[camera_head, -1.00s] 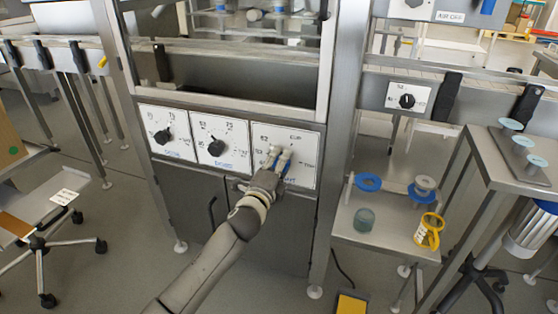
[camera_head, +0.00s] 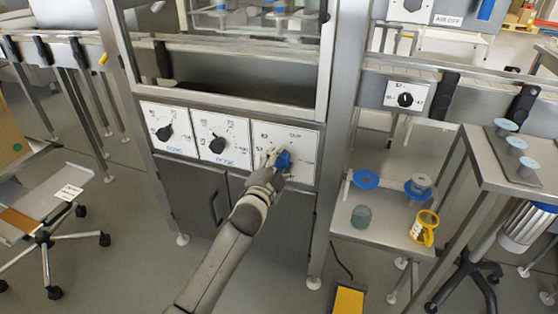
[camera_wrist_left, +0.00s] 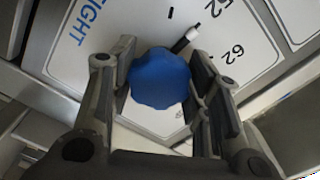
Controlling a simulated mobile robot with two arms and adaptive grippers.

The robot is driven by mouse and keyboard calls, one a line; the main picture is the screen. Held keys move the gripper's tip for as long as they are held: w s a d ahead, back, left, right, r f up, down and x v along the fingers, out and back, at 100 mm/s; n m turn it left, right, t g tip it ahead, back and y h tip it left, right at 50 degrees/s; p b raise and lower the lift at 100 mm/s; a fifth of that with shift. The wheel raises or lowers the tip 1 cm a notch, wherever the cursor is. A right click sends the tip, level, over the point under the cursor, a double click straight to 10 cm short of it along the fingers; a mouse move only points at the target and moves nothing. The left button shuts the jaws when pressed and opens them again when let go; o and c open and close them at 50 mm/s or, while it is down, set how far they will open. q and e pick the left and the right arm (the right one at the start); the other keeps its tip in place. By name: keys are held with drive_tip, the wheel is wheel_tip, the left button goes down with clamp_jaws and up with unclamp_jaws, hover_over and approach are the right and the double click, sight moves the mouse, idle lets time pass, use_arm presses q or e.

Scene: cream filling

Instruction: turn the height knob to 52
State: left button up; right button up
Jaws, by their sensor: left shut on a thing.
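The blue height knob (camera_wrist_left: 160,78) sits on a white panel (camera_head: 303,158), the rightmost of three dial panels in the head view. Its blue side also shows there (camera_head: 283,160). In the left wrist view, its black-and-white pointer (camera_wrist_left: 187,39) points close to the printed 52 (camera_wrist_left: 222,8). The 62 (camera_wrist_left: 232,53) is printed farther clockwise. My left gripper (camera_head: 271,161) is shut on the knob, with one finger on each side in the wrist view (camera_wrist_left: 161,86). Part of the dial is hidden behind the gripper. My right gripper is out of view.
Two panels with black knobs (camera_head: 165,132) (camera_head: 217,145) are close on the left. A metal machine post (camera_head: 337,130) stands to the right. Beyond it, a low metal table (camera_head: 385,238) holds blue-rimmed spools and a yellow cup (camera_head: 424,228).

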use_arm(q)
drive_tip(key=shift+f, duration=0.1)
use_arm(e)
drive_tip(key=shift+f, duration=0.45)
use_arm(q)
drive_tip(key=o, duration=1)
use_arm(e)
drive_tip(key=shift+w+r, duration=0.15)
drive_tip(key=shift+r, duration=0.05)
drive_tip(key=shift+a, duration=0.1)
use_arm(q)
drive_tip(key=shift+s+a, duration=0.1)
drive_tip(key=v, duration=1.1)
drive_tip(key=shift+s+a, duration=0.1)
drive_tip(key=shift+s, duration=0.3)
